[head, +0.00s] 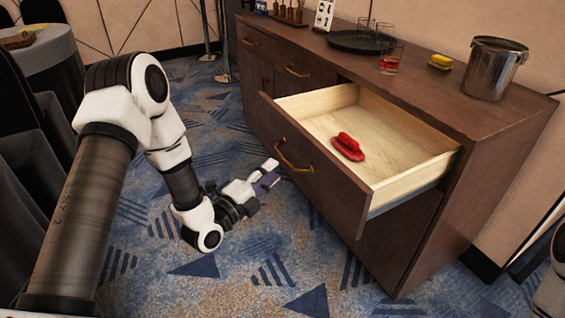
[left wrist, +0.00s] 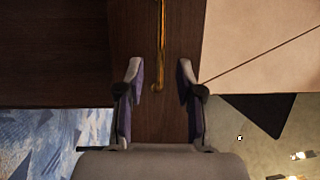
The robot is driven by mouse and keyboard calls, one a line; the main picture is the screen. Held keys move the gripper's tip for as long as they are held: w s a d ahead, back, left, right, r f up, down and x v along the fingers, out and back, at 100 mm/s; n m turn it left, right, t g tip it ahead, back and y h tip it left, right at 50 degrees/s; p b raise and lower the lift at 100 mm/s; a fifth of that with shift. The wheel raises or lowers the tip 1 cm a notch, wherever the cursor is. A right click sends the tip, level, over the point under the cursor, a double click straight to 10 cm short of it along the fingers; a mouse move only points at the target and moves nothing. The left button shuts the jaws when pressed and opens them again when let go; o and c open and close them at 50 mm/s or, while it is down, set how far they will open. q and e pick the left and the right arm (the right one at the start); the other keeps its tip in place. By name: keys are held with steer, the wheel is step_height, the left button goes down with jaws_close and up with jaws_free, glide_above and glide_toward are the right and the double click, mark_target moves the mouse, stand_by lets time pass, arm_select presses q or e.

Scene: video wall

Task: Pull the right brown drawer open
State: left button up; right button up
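The right brown drawer (head: 318,178) stands well open from the sideboard in the head view. A red object (head: 347,147) lies inside on its pale wooden floor. The drawer's brass handle (head: 293,157) is on its front. My left gripper (head: 270,172) is just in front of the drawer front, near the handle. In the left wrist view my left gripper (left wrist: 160,75) has its two fingers apart, with the brass handle (left wrist: 161,45) beyond the tips, between them in the picture. Nothing is held. My right gripper is not in view.
The brown sideboard (head: 425,93) carries a dark round tray (head: 352,41) with glasses, a yellow item (head: 440,62) and a metal bucket (head: 494,68). A round table (head: 45,50) stands at the left. Patterned carpet (head: 250,262) in front is clear.

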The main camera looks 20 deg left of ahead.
arm_select(q)
steer(key=v, duration=0.5)
steer(key=shift+s+a, duration=0.1)
steer(key=shift+s, duration=0.25)
steer(key=s+d+f+m+g+h, duration=0.1)
steer(key=s+d+f+g, duration=0.15)
steer(key=f, duration=0.35)
steer(key=s+d+f+g, duration=0.2)
steer(key=d+f, duration=0.2)
steer(key=f, duration=0.1)
steer(key=s+d+f+n+g+y, duration=0.1)
steer(key=s+f+n+g+y, duration=0.3)
steer(key=s+f+n+g, duration=0.75)
steer(key=s+a+f+n+g+y, duration=0.25)
steer(key=s+f+n, duration=0.35)
steer(key=s+n, duration=0.4)
step_height(320, 180, up, 19)
steer(key=s+p, duration=0.1)
steer(key=p, duration=1.8)
steer(key=shift+a+r+n, duration=0.25)
steer(key=shift+a+n, duration=0.1)
steer(key=shift+a, duration=0.15)
